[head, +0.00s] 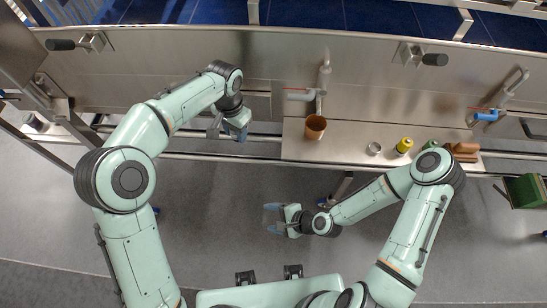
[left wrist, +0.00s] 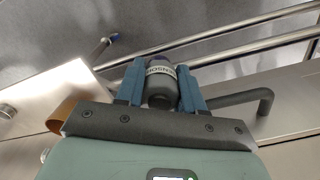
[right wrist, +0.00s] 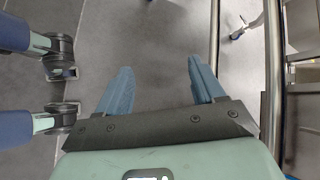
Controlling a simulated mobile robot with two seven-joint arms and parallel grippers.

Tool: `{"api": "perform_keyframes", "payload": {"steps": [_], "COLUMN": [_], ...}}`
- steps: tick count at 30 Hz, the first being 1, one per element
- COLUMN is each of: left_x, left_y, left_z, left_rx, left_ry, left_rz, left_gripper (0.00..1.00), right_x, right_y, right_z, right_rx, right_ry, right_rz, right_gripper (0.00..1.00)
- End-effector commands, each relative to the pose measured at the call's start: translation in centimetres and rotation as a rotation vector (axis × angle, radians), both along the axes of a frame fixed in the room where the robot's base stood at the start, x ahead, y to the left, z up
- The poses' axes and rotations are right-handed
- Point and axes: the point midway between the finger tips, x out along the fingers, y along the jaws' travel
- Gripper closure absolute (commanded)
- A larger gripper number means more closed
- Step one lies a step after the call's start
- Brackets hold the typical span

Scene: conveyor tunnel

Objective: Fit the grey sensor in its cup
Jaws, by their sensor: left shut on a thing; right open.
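My left gripper (head: 238,136) is shut on the grey sensor (left wrist: 160,70), which has a pale lettered band and sits between the blue fingers in the left wrist view. In the head view the gripper is left of the steel bench, in front of the steel wall; the sensor is hard to make out there. My right gripper (head: 273,218) is open and empty over the grey floor; its spread fingers also show in the right wrist view (right wrist: 155,88). A brown open cup (head: 315,127) and a small metal cup (head: 374,148) stand on the bench; I cannot tell which is the sensor's.
The steel bench (head: 345,148) also carries a yellow-and-black item (head: 404,146) and brown pieces (head: 463,149) at the right. A pipe fitting (head: 323,82) juts out above the brown cup. Rails run along the wall. A green box (head: 524,190) is at the far right.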

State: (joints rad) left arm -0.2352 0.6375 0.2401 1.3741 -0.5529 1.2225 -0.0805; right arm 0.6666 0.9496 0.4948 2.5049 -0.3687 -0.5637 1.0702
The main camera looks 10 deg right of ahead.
Motion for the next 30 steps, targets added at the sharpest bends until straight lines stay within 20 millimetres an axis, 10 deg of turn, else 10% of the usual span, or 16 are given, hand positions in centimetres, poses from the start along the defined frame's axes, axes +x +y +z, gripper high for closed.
{"api": "perform_keyframes", "payload": {"steps": [15, 30], "left_x": [0.0, 0.0], "left_y": [0.0, 0.0], "left_z": [0.0, 0.0], "left_rx": [0.000, 0.000], "left_ry": [0.000, 0.000], "left_rz": [0.001, 0.000], "left_gripper": [1.00, 1.00], "right_x": [9.0, 11.7], "right_y": [-0.6, 0.9], "right_z": [18.0, 21.7], "right_rx": [0.844, 1.009], "right_ry": [0.138, 0.186], "right_rz": [-0.517, -0.537], "right_gripper": [0.32, 0.32]}}
